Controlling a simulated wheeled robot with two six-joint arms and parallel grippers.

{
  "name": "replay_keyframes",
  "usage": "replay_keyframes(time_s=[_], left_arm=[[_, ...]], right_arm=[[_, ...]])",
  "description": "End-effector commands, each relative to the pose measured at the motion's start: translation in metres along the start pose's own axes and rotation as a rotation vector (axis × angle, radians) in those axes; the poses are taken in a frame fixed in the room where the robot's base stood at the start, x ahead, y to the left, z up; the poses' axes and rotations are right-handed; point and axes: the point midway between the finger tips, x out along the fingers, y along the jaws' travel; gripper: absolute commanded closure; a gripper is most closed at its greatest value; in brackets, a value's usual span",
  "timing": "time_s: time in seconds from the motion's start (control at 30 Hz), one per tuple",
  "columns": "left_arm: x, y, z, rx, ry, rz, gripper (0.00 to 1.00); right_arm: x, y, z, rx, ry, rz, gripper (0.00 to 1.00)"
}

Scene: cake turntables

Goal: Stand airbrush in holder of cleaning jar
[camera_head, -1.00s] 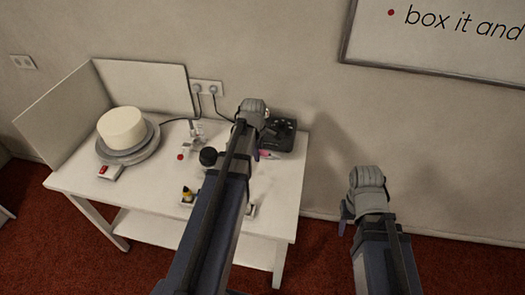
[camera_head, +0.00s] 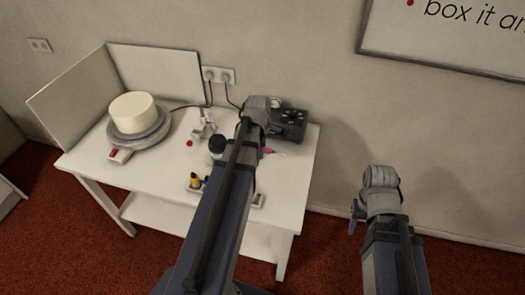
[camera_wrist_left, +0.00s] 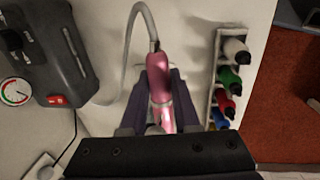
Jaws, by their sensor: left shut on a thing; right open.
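The pink airbrush (camera_wrist_left: 158,78) is between the fingers of my left gripper (camera_wrist_left: 158,90), which is shut on it. A grey hose runs from its far end. In the head view only a bit of pink (camera_head: 268,151) shows beside my left gripper (camera_head: 258,122), over the table's right part. A jar with a black top (camera_head: 217,143), seemingly the cleaning jar, stands left of my left forearm, which partly covers it. Its holder is not clear. My right gripper (camera_head: 372,205) is open and empty, right of the table.
A dark compressor (camera_head: 290,122) with a gauge and red switch stands at the back right. A rack (camera_wrist_left: 213,90) holds several colour bottles near the front edge. A white cake (camera_head: 133,106) sits on a turntable (camera_head: 140,132) at left. A small stand (camera_head: 207,123) is behind the jar.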

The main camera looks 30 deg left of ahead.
Motion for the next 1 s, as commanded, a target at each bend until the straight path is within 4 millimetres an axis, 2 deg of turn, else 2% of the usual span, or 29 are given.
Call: replay_keyframes(time_s=[0.8,1.0], left_arm=[[0.04,0.04,-0.028,0.0,0.0,0.0,1.0],[0.057,0.035,-0.027,0.0,0.0,0.0,1.0]], right_arm=[[0.033,-0.003,-0.002,0.0,0.0,0.0,0.5],[0.05,-0.005,-0.003,0.0,0.0,0.0,0.5]])
